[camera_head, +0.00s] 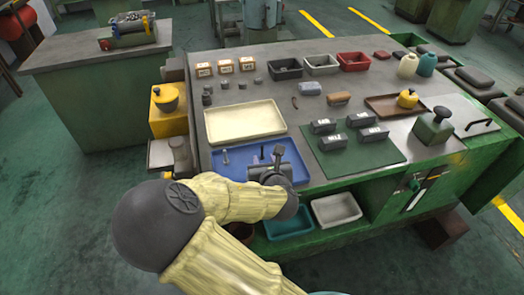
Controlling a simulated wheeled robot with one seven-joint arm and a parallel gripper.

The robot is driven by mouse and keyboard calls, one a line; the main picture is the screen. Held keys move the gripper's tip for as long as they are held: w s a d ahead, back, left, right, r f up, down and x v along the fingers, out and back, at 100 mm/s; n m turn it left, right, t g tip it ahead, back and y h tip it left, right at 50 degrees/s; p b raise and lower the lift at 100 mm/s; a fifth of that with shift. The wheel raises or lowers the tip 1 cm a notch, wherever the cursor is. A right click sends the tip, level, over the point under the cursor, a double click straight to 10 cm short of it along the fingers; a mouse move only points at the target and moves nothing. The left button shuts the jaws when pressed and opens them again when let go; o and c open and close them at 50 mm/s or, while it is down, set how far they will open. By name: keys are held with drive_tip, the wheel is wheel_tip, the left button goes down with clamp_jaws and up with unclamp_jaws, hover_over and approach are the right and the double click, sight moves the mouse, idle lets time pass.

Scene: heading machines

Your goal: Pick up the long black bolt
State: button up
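A blue tray (236,173) lies at the near left edge of the bench. In it a silver bolt (226,157) stands at the left and a small bolt (262,153) stands further right. A dark upright shape, apparently the long black bolt (278,151), shows right at the far side of my gripper (277,164). My gripper is over the right part of the blue tray. Its fingers are small and dark here, so I cannot tell if they are open, or if they touch the bolt. My wrist hides the tray's near right part.
A cream tray (245,121) lies just behind the blue tray. A green mat (350,157) with several grey blocks lies to the right. Small bins (321,65) stand at the back. A teal bin (288,222) and a white bin (336,209) sit below the bench edge.

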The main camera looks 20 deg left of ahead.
sight(262, 150)
drive_tip(key=x, duration=0.5)
drive_tip(key=shift+p+x, duration=0.9)
drive_tip(key=shift+x, duration=1.7)
drive_tip(key=shift+w+d, duration=0.1)
drive_tip(key=shift+d, duration=0.15)
clamp_jaws()
